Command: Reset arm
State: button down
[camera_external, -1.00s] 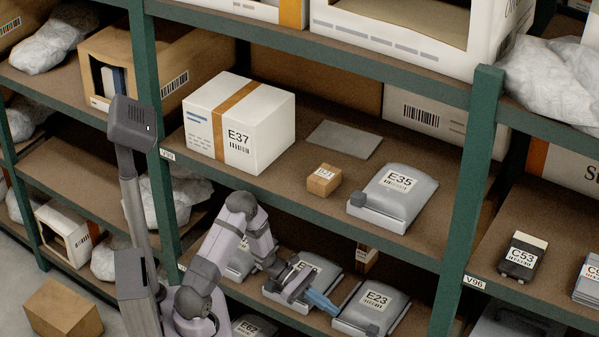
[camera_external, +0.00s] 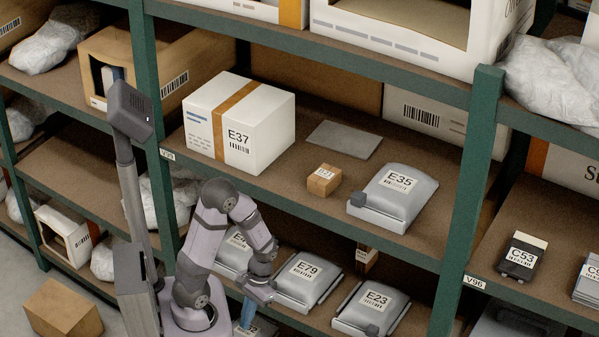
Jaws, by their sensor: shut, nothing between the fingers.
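My gripper (camera_external: 244,322) has blue fingers and points down in front of the lower shelf's edge, low in the view. It is shut and empty. My arm is folded, with its elbow up and its forearm bent down toward the lower shelf. The fingertips are close to the bottom edge of the picture, over a partly hidden item below.
Grey packages E79 (camera_external: 309,281) and E23 (camera_external: 371,310) lie on the lower shelf beside my wrist. Above are the white box E37 (camera_external: 239,123), a small brown box (camera_external: 324,179) and grey package E35 (camera_external: 394,197). A green post (camera_external: 466,200) stands right.

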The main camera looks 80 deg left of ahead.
jog(key=w+d+r+m+t+y+p, duration=0.1)
jog(key=w+d+r+m+p, duration=0.2)
jog(key=r, duration=0.4)
jog(key=w+d+r+m+t+y+p, duration=0.1)
jog(key=w+d+r+m+t+p, duration=0.1)
jog(key=r, duration=0.6)
jog(key=shift+w+d+m+t+p, duration=0.3)
jog(key=shift+w+d+m+p, duration=0.25)
jog(key=shift+w+d, duration=0.45)
dwell(0.9)
